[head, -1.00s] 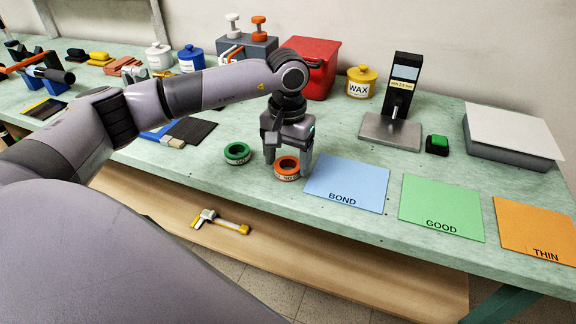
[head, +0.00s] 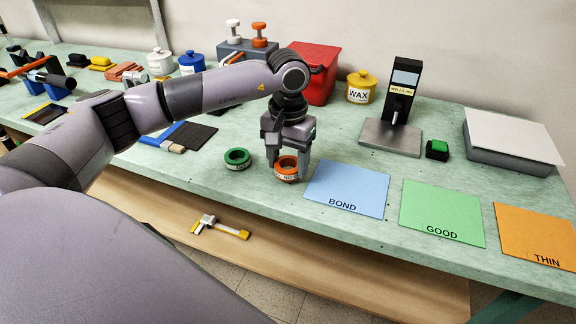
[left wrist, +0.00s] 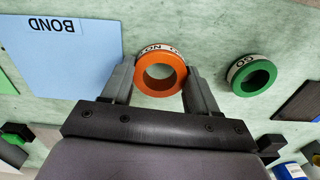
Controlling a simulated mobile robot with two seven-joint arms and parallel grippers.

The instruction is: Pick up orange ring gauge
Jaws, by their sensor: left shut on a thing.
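The orange ring gauge (head: 286,169) with a white "NO GO" label band is at the bench's front edge, left of the blue BOND sheet. My left gripper (head: 287,162) is shut on it, with one finger on each side. The left wrist view shows the orange ring (left wrist: 160,73) between the two fingers (left wrist: 160,88). I cannot tell whether the ring is clear of the bench top. The green ring gauge (head: 237,158) lies on the bench to its left, apart from the gripper, and also shows in the left wrist view (left wrist: 252,76). My right gripper is not in view.
Blue BOND (head: 346,189), green GOOD (head: 442,212) and orange THIN (head: 537,235) sheets lie to the right. A gauge stand (head: 390,135) stands behind them. A red bin (head: 316,72) and a yellow WAX jar (head: 361,87) stand at the back.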

